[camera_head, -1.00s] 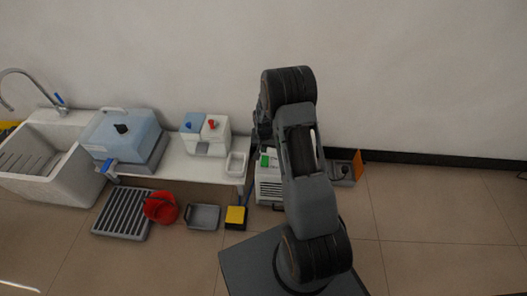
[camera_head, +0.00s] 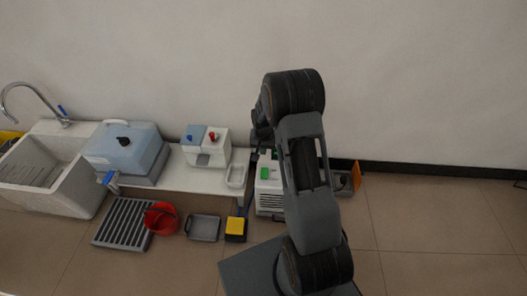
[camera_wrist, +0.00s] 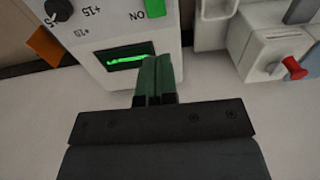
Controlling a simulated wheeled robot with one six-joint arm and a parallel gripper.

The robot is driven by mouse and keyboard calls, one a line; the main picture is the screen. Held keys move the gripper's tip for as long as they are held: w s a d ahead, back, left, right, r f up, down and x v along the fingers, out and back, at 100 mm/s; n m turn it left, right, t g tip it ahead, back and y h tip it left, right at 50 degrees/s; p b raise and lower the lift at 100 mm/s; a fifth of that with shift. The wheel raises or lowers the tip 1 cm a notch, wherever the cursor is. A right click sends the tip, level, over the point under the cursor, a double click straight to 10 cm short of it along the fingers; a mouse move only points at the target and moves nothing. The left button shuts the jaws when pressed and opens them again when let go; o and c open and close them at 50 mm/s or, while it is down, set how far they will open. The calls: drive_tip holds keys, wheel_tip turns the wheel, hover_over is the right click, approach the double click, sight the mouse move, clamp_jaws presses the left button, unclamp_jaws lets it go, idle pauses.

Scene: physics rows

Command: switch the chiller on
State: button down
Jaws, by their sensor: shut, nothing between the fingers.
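The chiller (camera_head: 269,198) is a white box with side vents, standing on the floor by the right end of the low bench, partly hidden by my arm. A green switch (camera_head: 265,173) shows on its top.
A red bucket (camera_head: 160,219) and a yellow-topped block (camera_head: 235,226) are on the floor.

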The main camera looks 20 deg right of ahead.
drive_tip(key=s+a+r+n+t, duration=0.1)
drive_tip(key=s+a+r+n, duration=0.1)
drive_tip(key=s+a+r, duration=0.5)
drive_tip(key=s+r+n, duration=0.2)
drive_tip(key=s+r, duration=0.3)
drive_tip(key=r, duration=0.7)
drive_tip(key=s+a+r+n+t, duration=0.1)
drive_tip(key=s+a+r, duration=0.1)
drive_tip(key=s, duration=0.7)
drive_tip(key=shift+a+r+n, duration=0.25)
drive_tip(key=shift+r+n, duration=0.1)
drive_tip(key=shift+n, duration=0.05)
drive_tip(key=shift+d, duration=0.15)
